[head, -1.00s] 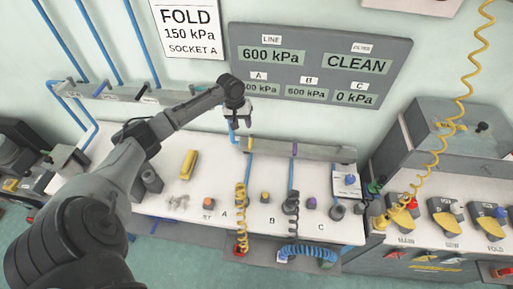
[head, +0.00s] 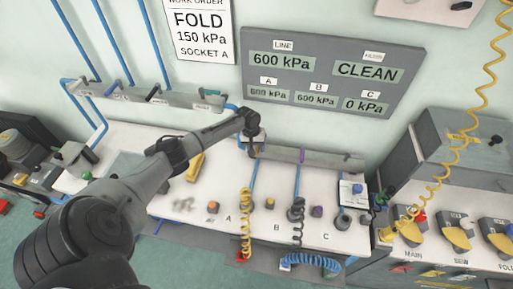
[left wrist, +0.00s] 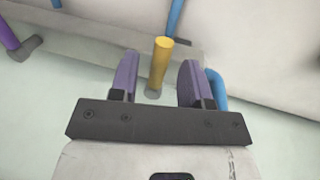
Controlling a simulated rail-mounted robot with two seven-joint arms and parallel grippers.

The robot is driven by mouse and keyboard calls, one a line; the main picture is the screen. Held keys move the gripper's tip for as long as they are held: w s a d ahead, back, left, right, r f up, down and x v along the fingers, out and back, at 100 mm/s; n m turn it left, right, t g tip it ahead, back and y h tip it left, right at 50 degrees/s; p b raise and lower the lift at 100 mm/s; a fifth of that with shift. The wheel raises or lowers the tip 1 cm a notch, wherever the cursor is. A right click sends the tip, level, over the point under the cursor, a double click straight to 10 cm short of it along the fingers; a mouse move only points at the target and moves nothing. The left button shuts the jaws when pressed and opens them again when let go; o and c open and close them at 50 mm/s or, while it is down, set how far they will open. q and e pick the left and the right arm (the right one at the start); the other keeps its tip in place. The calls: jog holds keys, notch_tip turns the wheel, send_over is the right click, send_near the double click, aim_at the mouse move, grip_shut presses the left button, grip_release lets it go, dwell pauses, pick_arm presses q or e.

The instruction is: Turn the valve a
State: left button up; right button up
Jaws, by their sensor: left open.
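A yellow valve handle (left wrist: 159,62) stands up from a grey rail in the left wrist view. In the head view this rail (head: 325,161) runs along the back of the white bench, above the letters A, B and C. My left gripper (left wrist: 158,78) is open. Its two purple-padded fingers are on either side of the yellow handle, with gaps visible on both sides. In the head view my left gripper (head: 253,150) is at the rail's left end, above A, and hides the handle there. My right gripper is not in view.
A purple valve handle (left wrist: 8,36) is further along the rail. Blue hoses run by the rail. The wall display (head: 335,70) reads 600 kPa for line, A and B, and 0 kPa for C. A yellow coiled hose (head: 245,215) hangs below A.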

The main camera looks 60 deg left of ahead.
pick_arm(q)
jog(key=shift+f, duration=0.2)
grip_shut()
dwell(0.4)
